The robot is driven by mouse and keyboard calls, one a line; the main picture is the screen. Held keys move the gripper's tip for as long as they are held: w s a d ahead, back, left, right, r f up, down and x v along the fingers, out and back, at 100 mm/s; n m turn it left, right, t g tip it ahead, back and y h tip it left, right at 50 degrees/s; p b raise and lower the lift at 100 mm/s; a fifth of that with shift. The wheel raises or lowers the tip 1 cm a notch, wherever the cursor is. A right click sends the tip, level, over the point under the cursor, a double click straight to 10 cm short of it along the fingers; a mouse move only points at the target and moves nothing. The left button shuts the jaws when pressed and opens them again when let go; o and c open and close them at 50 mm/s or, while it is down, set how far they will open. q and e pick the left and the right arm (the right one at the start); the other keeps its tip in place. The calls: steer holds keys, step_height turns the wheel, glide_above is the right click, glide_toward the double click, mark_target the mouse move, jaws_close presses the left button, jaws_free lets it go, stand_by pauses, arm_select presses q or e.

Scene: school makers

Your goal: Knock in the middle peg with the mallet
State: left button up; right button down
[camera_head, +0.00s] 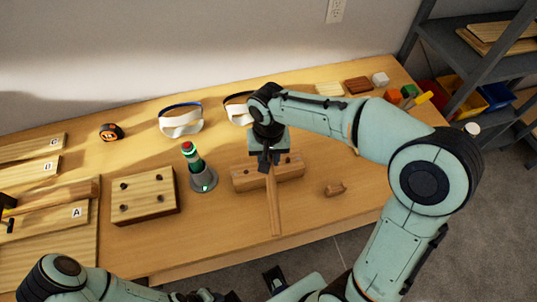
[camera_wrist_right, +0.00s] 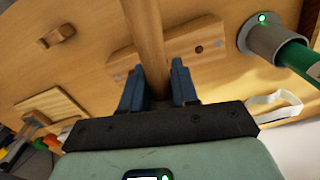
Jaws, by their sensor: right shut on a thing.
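My right gripper (camera_head: 268,163) is shut on a wooden handle, which I take as the mallet (camera_head: 274,212), above the table. The handle runs toward the table's front edge; no separate mallet head can be made out. In the right wrist view the blue fingers (camera_wrist_right: 158,85) are on both sides of the mallet handle (camera_wrist_right: 146,35). A long wooden peg block (camera_head: 292,170) lies under the gripper; it also shows in the right wrist view (camera_wrist_right: 180,52), with a dark round spot. The handle and gripper cover its middle, so the middle peg is hidden. My left arm is low at left; its jaws are unclear.
A small wooden piece (camera_head: 335,189) lies to the right. Goggles (camera_head: 181,122) and a tape measure (camera_head: 111,132) are behind. Bare tabletop lies around the block.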

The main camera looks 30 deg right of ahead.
arm_select(q)
steer(key=shift+w, duration=0.1)
arm_select(e)
steer(key=shift+w+r, duration=0.1)
stand_by(0.3)
arm_select(q)
step_height(320, 180, down, 5)
steer(key=s+b, duration=0.2)
steer(key=b, duration=0.3)
arm_select(e)
step_height(320, 180, down, 6)
steer(key=shift+f, duration=0.2)
step_height(320, 180, up, 6)
steer(key=p, duration=0.5)
steer(key=shift+r, duration=0.2)
arm_select(q)
steer(key=r, duration=0.1)
steer(key=w+r, duration=0.1)
steer(key=r, duration=0.1)
steer(key=w+r, duration=0.1)
steer(key=r, duration=0.1)
arm_select(e)
steer(key=shift+f, duration=0.2)
arm_select(q)
steer(key=shift+s, duration=0.1)
